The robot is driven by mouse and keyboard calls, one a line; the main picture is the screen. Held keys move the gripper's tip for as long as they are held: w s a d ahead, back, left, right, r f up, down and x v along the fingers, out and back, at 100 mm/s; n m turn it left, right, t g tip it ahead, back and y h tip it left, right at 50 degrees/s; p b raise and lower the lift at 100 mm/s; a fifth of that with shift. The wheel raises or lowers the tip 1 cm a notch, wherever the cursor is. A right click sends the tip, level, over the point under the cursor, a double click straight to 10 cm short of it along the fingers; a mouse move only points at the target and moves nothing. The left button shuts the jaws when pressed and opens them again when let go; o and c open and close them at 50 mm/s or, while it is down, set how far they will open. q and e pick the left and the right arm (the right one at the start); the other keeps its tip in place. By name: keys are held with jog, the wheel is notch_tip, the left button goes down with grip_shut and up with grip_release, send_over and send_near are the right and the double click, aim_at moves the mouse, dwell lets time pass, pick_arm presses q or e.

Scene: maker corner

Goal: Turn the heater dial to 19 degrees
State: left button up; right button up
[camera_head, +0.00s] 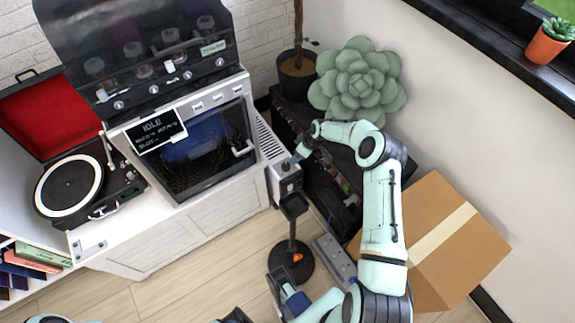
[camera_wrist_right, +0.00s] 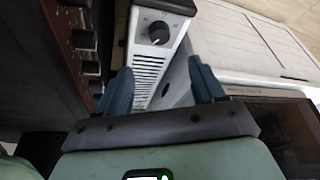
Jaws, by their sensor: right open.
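The heater (camera_head: 262,137) is a slim white box with a slotted grille, beside the white oven cabinet in the head view.
A dark shelf unit (camera_head: 330,165) stands close right of the heater. A black stand (camera_head: 291,262) and a grey power strip (camera_head: 335,260) are on the floor in front. A cardboard box (camera_head: 455,240) is at right. The oven (camera_head: 205,150) is left.

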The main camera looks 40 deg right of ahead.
aim_at(286, 166)
jog(key=b+x, duration=0.3)
jog(key=x, duration=0.8)
jog(key=shift+w+f, duration=0.1)
jog(key=shift+f, duration=0.3)
pick_arm(q)
jog(key=shift+w+d+f+t+b, duration=0.1)
jog(key=shift+w+f+t+b, duration=0.1)
jog(key=shift+f, duration=0.6)
jog(key=shift+w+f+t+b, duration=0.1)
jog(key=shift+w+f+b, duration=0.1)
jog(key=shift+f, duration=0.55)
pick_arm(e)
jog(key=shift+x, duration=0.85)
jog(key=shift+m, duration=0.3)
jog(key=c, duration=1.1)
